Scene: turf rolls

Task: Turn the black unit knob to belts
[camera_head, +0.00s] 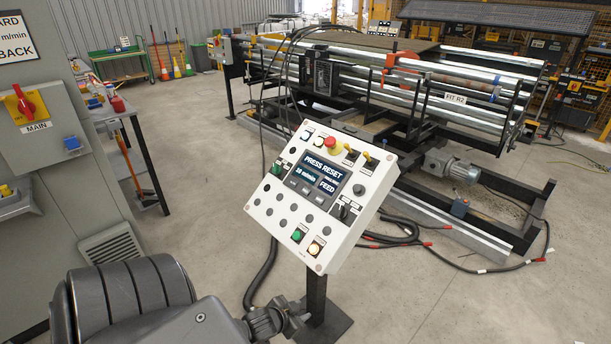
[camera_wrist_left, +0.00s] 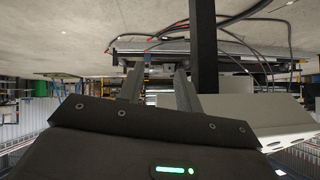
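The control panel (camera_head: 268,205) is a tilted white box on a dark post, with a lit display reading PRESS RESET and FEED. A black knob (camera_head: 344,211) sits at its right side, right of the display. The small labels around it are too small to read. My left gripper (camera_head: 290,319) is low beside the post, below the panel and apart from the knob. In the left wrist view its two fingers (camera_wrist_left: 159,75) stand apart with nothing between them. The panel's side (camera_wrist_left: 255,112) shows at the right there, upside down. My right gripper is not in view.
A grey cabinet (camera_head: 60,190) with a red main switch stands at left. A roller machine (camera_head: 420,85) is behind; cables (camera_head: 400,238) lie on the floor.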

